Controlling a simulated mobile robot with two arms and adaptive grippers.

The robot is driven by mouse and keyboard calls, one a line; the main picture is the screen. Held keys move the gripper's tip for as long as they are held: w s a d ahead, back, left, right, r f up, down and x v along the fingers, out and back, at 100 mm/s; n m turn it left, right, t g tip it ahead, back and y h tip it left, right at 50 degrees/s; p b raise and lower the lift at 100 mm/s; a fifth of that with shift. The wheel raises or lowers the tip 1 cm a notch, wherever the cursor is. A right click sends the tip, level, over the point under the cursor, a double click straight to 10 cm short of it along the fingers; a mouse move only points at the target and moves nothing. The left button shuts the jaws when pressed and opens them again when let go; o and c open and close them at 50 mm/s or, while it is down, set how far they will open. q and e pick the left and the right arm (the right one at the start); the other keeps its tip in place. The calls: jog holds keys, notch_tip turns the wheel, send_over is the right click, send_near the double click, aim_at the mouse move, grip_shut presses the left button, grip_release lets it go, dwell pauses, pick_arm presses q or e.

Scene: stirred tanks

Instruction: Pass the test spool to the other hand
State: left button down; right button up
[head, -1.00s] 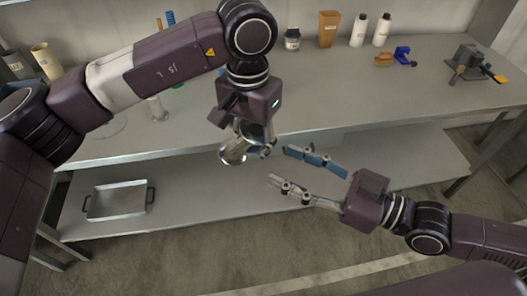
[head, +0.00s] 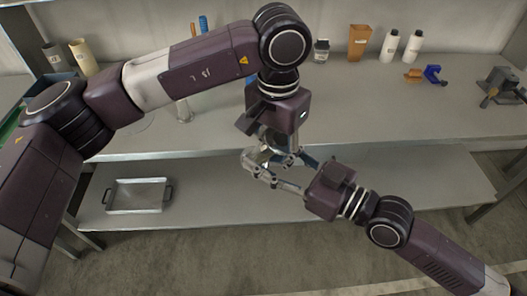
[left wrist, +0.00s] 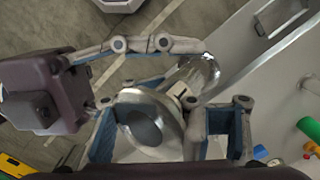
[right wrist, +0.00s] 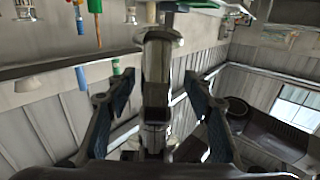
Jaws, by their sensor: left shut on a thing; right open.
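The test spool (head: 251,158) is a shiny metal pipe piece with round flanged ends, held in the air in front of the bench. My left gripper (head: 276,148) comes down from above and is shut on it. In the left wrist view one flange (left wrist: 150,122) shows between the blue-padded fingers and the far flange (left wrist: 208,72) lies beyond. My right gripper (head: 277,168) reaches in from the right, open, with its fingers around the spool. In the right wrist view the spool's body (right wrist: 155,82) stands between the two open fingers (right wrist: 153,108); contact is unclear.
The grey bench (head: 400,110) stands behind, with a lower shelf (head: 220,205) bearing a metal tray (head: 139,196). On the bench are a brown container (head: 359,41), white bottles (head: 390,45), a jar (head: 321,51), a blue part (head: 434,74) and a grey vise-like device (head: 499,86).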

jog(key=shift+w+a, duration=0.3)
jog(key=shift+a, duration=0.05)
jog(key=shift+s, duration=0.1)
grip_shut()
pick_arm(q)
jog(key=c, duration=0.6)
grip_release()
jog(key=shift+c, duration=0.2)
